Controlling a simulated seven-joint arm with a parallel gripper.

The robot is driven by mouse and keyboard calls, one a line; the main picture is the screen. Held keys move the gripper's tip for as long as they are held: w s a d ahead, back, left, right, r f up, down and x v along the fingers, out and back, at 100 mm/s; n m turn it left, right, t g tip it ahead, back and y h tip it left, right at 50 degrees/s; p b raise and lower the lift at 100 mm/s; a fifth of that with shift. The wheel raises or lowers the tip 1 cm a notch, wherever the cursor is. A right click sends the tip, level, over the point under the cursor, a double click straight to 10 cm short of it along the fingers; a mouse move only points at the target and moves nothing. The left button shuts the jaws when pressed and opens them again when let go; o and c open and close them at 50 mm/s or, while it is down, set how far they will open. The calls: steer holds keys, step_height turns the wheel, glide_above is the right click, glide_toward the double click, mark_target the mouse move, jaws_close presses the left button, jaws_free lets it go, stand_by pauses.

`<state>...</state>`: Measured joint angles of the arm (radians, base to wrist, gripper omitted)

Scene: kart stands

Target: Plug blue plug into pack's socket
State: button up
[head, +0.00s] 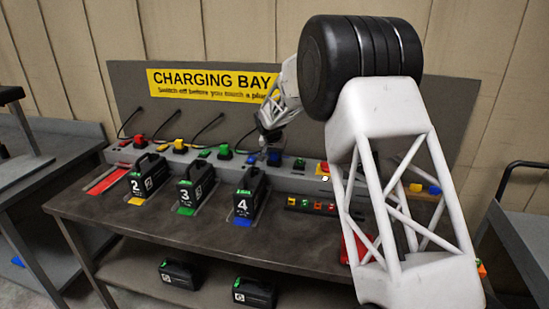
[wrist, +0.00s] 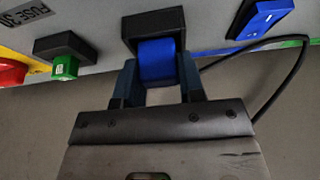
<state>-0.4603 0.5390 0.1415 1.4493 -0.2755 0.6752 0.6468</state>
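The blue plug (wrist: 158,62) sits against a black block (wrist: 152,27) on the grey charging strip. My gripper (wrist: 160,75) has one finger on each side of the plug, both seemingly pressed to it. In the head view my gripper (head: 271,140) is above the blue plug (head: 274,157) at the strip, partly hidden by the arm. A black cable (wrist: 290,80) curves at the right in the wrist view. The pack marked 4 (head: 250,194), with a blue tag (head: 243,222), stands upright on the bench in front of the strip. Its socket is too small to make out.
Pack 3 (head: 195,183) and pack 2 (head: 148,177) stand to the left of pack 4. Green (head: 224,152), yellow (head: 179,145) and red (head: 139,140) plugs line the strip. More packs (head: 255,292) sit on the lower shelf.

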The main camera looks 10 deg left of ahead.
steer(key=shift+c, duration=0.8)
steer(key=shift+r, duration=0.1)
steer(key=shift+r, duration=1.75)
steer(key=s+d, duration=0.3)
steer(key=s, duration=0.4)
steer(key=s+d+r, duration=0.1)
steer(key=s+d, duration=0.2)
steer(key=s, duration=0.4)
steer(key=shift+s+d, duration=0.3)
steer(key=shift+r, duration=0.15)
steer(key=w+a+r, duration=0.2)
steer(key=a+r, duration=0.4)
steer(key=a, duration=0.5)
steer(key=shift+r, duration=0.15)
